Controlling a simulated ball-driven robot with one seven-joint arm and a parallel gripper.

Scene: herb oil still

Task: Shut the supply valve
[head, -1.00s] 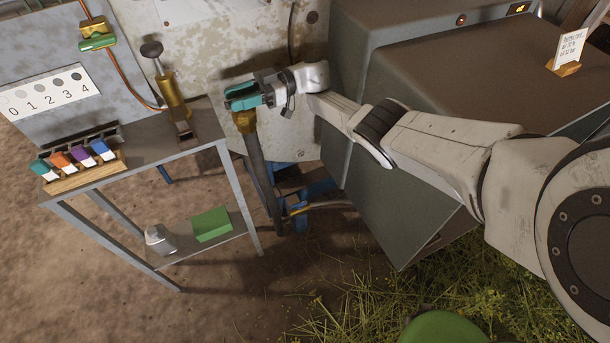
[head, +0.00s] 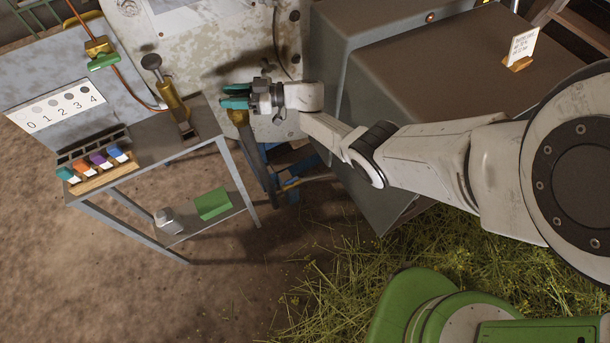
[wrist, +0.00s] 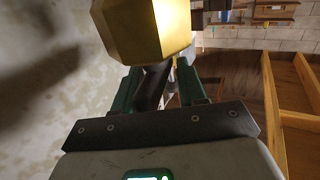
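A brass valve body (head: 238,117) sits on top of an upright dark pipe (head: 256,155) between the metal stand and the grey cabinet. I take it for the supply valve. My gripper (head: 236,97), with teal fingers, is level at the top of this brass body. In the wrist view the brass body (wrist: 146,24) looms just past the fingers. A dark bar (wrist: 153,88), perhaps the valve's lever, lies between the fingertips (wrist: 160,88). The fingers are apart, with a gap visible beside the bar on the right. The lever's full shape is hidden by the gripper.
A green-handled brass fitting (head: 103,62) is on a copper pipe at upper left. The grey cabinet (head: 400,70) lies under my arm.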

